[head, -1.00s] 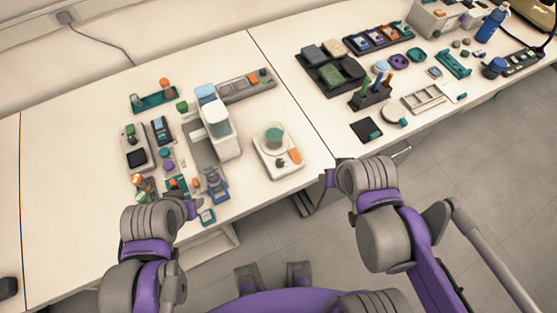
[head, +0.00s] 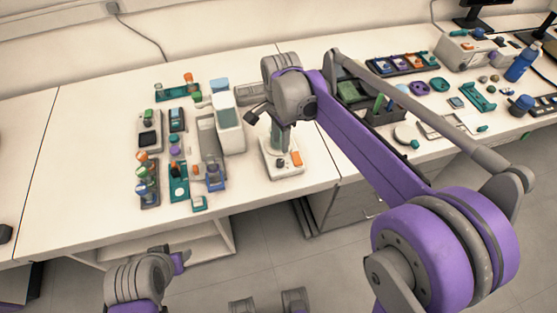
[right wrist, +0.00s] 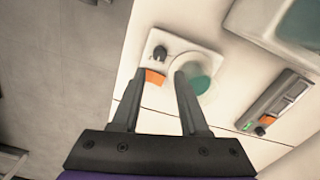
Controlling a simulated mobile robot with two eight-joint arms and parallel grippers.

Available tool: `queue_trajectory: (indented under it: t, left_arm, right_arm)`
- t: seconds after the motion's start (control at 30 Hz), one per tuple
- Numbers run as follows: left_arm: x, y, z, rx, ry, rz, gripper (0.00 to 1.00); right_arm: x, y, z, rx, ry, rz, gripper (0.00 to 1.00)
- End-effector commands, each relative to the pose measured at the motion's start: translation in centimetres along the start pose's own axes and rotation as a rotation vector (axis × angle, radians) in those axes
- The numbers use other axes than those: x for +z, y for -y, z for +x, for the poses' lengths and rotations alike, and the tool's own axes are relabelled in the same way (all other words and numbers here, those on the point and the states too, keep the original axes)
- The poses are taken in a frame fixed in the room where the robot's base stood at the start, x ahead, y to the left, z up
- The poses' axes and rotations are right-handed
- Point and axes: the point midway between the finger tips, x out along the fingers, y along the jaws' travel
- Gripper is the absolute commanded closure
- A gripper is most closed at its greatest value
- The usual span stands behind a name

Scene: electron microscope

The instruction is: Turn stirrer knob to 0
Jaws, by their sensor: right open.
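The white stirrer (head: 286,172) stands near the table's front edge, with a beaker holding green liquid on its plate. Its small dark knob (head: 281,165) and orange switch (head: 296,158) face the front. The right wrist view shows the knob (right wrist: 160,53) just beyond the fingertips and the orange switch (right wrist: 155,77) between the fingers. My right gripper (right wrist: 159,72) is open and empty above the stirrer; whether it touches anything I cannot tell. In the head view my right arm partly covers the beaker. My left gripper (head: 180,261) is low in front of the table, its jaws unclear.
A tall white-and-grey instrument (head: 228,125) stands left of the stirrer, with several small vials and racks further left. My right arm crosses over trays on the right table. A long grey module (right wrist: 270,108) shows in the right wrist view.

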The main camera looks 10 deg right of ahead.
Motion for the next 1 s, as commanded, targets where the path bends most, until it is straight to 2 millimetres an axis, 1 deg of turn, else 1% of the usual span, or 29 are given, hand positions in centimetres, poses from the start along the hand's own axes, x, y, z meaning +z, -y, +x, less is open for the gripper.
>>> queue_trajectory:
  t: [0.03,0.2,0.4,0.5,0.6,0.87,0.97,1.0]
  left_arm:
    - [0.1,0.0,0.1,0.000,0.001,0.000,0.50]
    - [0.3,0.0,0.5,0.000,0.002,0.000,0.50]
    - [0.5,0.0,0.7,0.000,0.003,0.000,0.50]
    - [0.5,0.0,0.8,0.000,0.003,0.000,0.50]
    - [0.5,0.0,0.8,0.000,0.003,0.000,0.50]
    - [0.5,0.0,0.8,0.000,0.003,0.000,0.50]
    - [0.5,0.0,0.8,0.000,0.003,0.000,0.50]
    - [0.5,0.0,0.8,0.000,0.003,0.000,0.50]
  right_arm:
    - [0.0,0.0,1.0,0.000,0.000,0.000,0.56]
    - [0.0,0.0,4.4,-0.001,0.000,-0.001,0.56]
    - [0.0,0.0,7.5,-0.001,0.000,-0.001,0.56]
    - [0.0,0.0,8.3,-0.002,0.000,-0.002,0.56]
    - [0.0,0.0,8.8,-0.002,0.000,-0.002,0.56]
    - [0.0,0.0,8.8,-0.002,0.000,-0.002,0.56]
    - [0.0,0.0,8.8,-0.002,0.000,-0.002,0.72]
    - [0.0,0.0,8.8,-0.002,0.000,-0.002,0.79]
